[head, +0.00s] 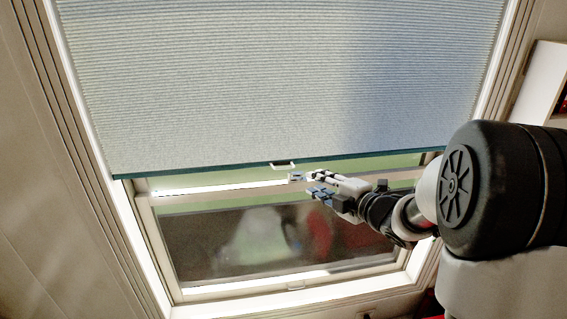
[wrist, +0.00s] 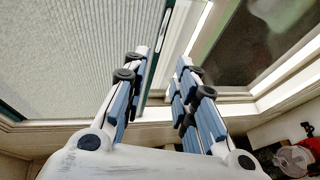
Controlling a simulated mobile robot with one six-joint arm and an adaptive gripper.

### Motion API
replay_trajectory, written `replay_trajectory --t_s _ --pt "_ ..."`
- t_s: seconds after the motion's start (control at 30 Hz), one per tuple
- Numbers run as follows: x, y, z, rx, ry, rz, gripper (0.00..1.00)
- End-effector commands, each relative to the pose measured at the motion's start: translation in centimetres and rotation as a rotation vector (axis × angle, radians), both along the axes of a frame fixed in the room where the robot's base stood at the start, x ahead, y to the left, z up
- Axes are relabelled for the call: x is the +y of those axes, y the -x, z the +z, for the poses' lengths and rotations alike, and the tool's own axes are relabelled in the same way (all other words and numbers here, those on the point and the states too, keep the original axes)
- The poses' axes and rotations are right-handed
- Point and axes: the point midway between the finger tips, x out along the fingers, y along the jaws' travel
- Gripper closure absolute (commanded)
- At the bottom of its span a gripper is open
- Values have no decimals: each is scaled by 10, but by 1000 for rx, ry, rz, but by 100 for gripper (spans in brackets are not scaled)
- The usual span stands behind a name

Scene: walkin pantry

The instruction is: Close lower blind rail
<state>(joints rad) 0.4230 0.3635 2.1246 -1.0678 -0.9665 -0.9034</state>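A pale pleated blind (head: 290,80) covers the upper part of the window. Its lower rail (head: 215,170) is a thin teal bar that hangs partway down, with a small white handle (head: 283,164) at its middle. In the wrist view the rail (wrist: 151,72) runs as a dark teal strip seen between the fingers, nearer the left one. My gripper (head: 312,181) is open and empty, just below and right of the handle, apparently apart from it. It also shows open in the wrist view (wrist: 162,56). I cannot make out the handle there.
Below the rail, the window's crossbar (head: 225,188) and lower pane (head: 250,245) are uncovered. Window frame sides flank the blind. A white shelf (head: 540,85) stands at the right.

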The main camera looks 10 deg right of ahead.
Motion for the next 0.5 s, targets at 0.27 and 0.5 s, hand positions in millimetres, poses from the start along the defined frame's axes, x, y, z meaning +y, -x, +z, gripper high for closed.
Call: replay_trajectory --t_s 0.27,0.5 --pt "24 -52 -12 3 -2 3 74" --pt "43 -99 -23 3 -1 0 74"
